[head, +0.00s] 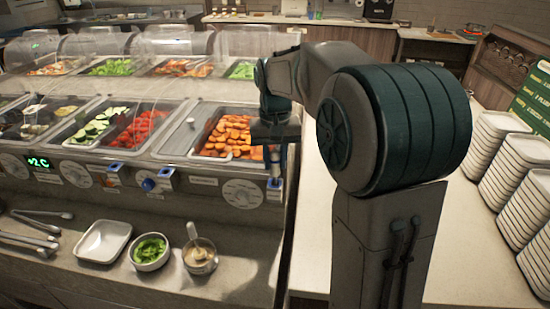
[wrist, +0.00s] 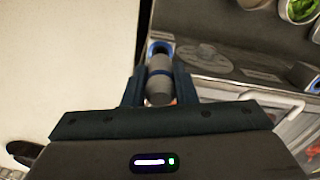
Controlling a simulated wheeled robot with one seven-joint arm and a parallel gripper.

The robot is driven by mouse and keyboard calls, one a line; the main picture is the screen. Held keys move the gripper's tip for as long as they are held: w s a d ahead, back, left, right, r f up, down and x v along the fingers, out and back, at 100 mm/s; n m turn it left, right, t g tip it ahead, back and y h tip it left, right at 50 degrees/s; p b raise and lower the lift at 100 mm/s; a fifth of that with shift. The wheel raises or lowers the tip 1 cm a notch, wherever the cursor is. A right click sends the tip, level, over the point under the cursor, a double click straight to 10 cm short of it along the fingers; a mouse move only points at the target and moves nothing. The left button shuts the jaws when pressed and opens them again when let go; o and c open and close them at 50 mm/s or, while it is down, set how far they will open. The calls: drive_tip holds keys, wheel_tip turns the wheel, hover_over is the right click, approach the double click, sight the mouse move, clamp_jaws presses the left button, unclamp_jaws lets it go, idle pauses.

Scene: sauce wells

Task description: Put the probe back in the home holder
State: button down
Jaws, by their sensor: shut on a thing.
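My gripper (wrist: 157,88) is shut on the probe (wrist: 159,88), a grey cylinder with a blue band, held between the two dark fingers in the wrist view. A blue-edged holder (wrist: 159,46) shows just beyond the probe's far end; I cannot tell whether the probe touches it or is inside it. In the head view my gripper (head: 276,163) points down at the right end of the counter front, and the probe is mostly hidden. A blue holder (head: 274,183) shows just below it. Other holders (head: 150,185) (head: 112,176) sit farther left on the front panel. No label tells which is home.
Food wells with carrots (head: 230,136) and tomatoes (head: 139,128) lie behind the front panel. A dial (head: 242,193) is left of my gripper. A white tray (head: 103,241), a bowl of greens (head: 151,251) and a cup (head: 200,257) stand on the ledge. Stacked plates (head: 500,160) are far right.

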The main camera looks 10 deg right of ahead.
drive_tip(key=shift+f+b, duration=0.75)
drive_tip(key=shift+f, duration=0.5)
drive_tip(key=c, duration=1.1)
unclamp_jaws()
wheel_tip(320, 180, up, 14)
drive_tip(key=shift+f+p, duration=0.25)
drive_tip(key=shift+p, duration=0.1)
drive_tip(key=shift+s+r, duration=0.15)
drive_tip(key=s+f+t, duration=0.1)
drive_tip(key=s+f, duration=0.7)
drive_tip(key=s, duration=0.2)
drive_tip(key=s+f+n+t, duration=0.1)
drive_tip(key=s+f+t, duration=0.1)
drive_tip(key=s+f, duration=0.6)
drive_tip(key=s, duration=0.3)
drive_tip(key=shift+s+f, duration=0.15)
